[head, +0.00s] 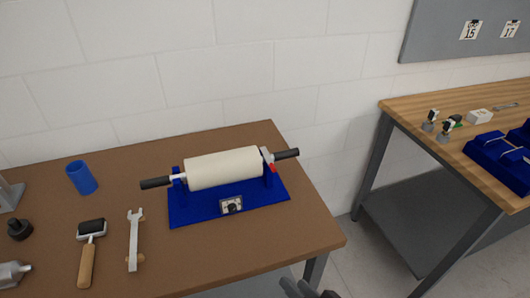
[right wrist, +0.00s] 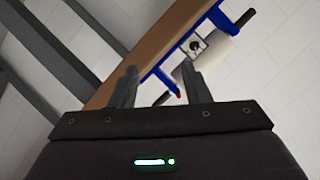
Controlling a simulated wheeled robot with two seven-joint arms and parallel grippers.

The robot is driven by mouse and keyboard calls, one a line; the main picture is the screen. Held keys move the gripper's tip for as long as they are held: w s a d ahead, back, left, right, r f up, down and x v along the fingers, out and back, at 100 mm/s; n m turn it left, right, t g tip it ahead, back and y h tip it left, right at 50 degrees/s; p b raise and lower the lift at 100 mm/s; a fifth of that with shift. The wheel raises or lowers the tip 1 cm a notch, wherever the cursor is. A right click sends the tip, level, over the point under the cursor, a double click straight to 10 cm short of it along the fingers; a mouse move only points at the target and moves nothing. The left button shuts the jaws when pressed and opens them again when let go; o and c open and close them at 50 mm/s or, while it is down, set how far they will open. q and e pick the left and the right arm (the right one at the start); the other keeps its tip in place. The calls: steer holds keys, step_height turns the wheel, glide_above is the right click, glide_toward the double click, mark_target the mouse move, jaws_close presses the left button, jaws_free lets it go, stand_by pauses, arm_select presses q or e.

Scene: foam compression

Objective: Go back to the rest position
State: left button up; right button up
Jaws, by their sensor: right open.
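My right gripper (head: 304,289) shows only as a tip at the bottom edge of the head view, off the table's front right corner. In the right wrist view my right gripper (right wrist: 157,88) is open, with its two fingers apart and nothing between them. The foam roller (head: 224,168) is cream white and rests on a blue stand (head: 195,212) with black handles and a small dial. The stand also shows in the right wrist view (right wrist: 165,78), beyond the fingers and apart from them. My left gripper is in neither view.
The brown table (head: 190,258) also holds a blue cup (head: 81,178), a wrench (head: 134,240), a hand roller (head: 89,250) and a black knob (head: 19,229). A wooden bench (head: 410,108) with blue trays (head: 492,165) stands at the right. A floor gap separates the two.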

steer(key=s+d+f+n+g+h, duration=0.15)
steer(key=d+f, duration=0.25)
steer(key=f, duration=0.7)
steer(key=s+d+f+g+h, duration=0.25)
steer(key=d+f, duration=0.25)
steer(key=f, duration=0.7)
steer(key=s+d+f+n+g+h, duration=0.15)
steer(key=d+f, duration=0.25)
steer(key=f, duration=0.7)
steer(key=s+d+f+n+g+h, duration=0.1)
steer(key=s+f+g, duration=0.4)
steer(key=s+f, duration=1)
steer(key=s+d+h, duration=0.1)
steer(key=s, duration=0.3)
steer(key=shift+s+d+n, duration=0.15)
steer(key=shift+d+n, duration=0.2)
steer(key=shift+n, duration=0.05)
steer(key=shift+f+g, duration=0.1)
steer(key=shift+g, duration=0.15)
